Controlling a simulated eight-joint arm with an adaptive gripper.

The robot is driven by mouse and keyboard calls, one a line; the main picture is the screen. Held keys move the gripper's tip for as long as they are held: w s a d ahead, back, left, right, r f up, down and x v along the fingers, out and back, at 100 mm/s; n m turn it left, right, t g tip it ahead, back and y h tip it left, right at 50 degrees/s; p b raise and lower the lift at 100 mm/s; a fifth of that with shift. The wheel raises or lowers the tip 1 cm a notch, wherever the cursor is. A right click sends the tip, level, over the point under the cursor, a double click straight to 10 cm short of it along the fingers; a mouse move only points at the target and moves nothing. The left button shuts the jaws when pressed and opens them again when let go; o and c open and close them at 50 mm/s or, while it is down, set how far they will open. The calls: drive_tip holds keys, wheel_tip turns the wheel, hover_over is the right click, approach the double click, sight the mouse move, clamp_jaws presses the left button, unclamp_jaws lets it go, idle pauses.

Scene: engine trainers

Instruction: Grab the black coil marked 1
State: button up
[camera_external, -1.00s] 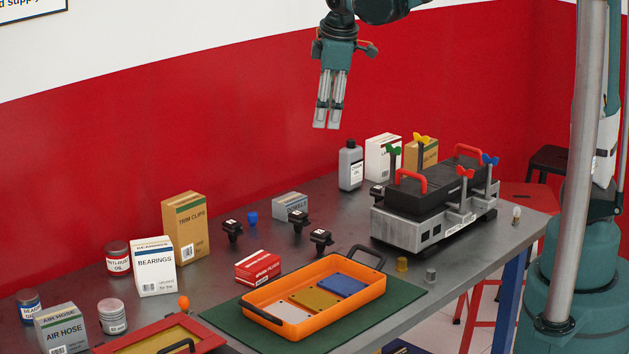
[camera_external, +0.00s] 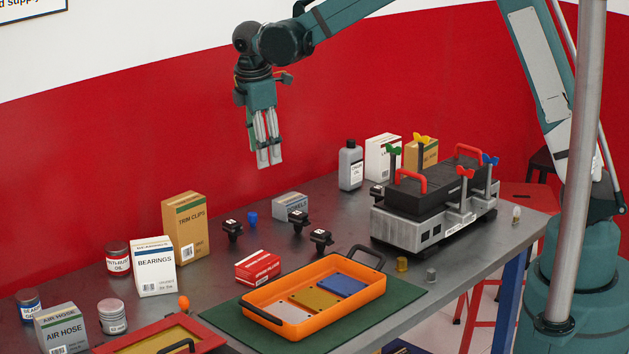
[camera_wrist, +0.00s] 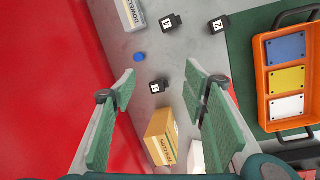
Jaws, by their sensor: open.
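The black coil marked 1 (camera_wrist: 159,86) shows in the wrist view between my open finger pads, well below them. In the external view it is the black coil (camera_external: 232,229) standing on the table near the tan trim clips box. My gripper (camera_external: 270,163) hangs high above the table, fingers pointing down, empty and open. In the wrist view my gripper (camera_wrist: 160,76) has its pads spread to either side. Two similar coils, one that looks marked 4 (camera_wrist: 170,22) and one marked 2 (camera_wrist: 219,24), stand apart from it.
A small blue part (camera_external: 252,218) stands beside the coil. The trim clips box (camera_external: 185,228) rises to its left, and a red box (camera_external: 258,267) lies in front. An orange tray (camera_external: 372,300) and the engine block (camera_external: 400,227) are to the right. The red wall is behind.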

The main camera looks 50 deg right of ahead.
sight(232, 222)
drive_tip(key=w+a+f+n, duration=0.1)
drive_tip(key=w+a+f, duration=0.2)
drive_tip(key=f, duration=0.3)
drive_tip(key=w+a+f+n+g+h, duration=0.1)
drive_tip(key=w+a+f+n, duration=0.1)
drive_tip(key=a+f, duration=0.3)
wheel_tip(232, 222, down, 2)
drive_tip(key=shift+w+f+n, duration=0.1)
drive_tip(key=shift+w+n, duration=0.2)
drive_tip(key=shift+w, duration=0.35)
drive_tip(key=shift+x, duration=1.25)
drive_tip(key=shift+d, duration=0.1)
drive_tip(key=shift+s+b+x, duration=0.2)
drive_tip(key=shift+b+x, duration=0.25)
drive_tip(key=shift+x, duration=2.15)
drive_tip(key=c, duration=0.8)
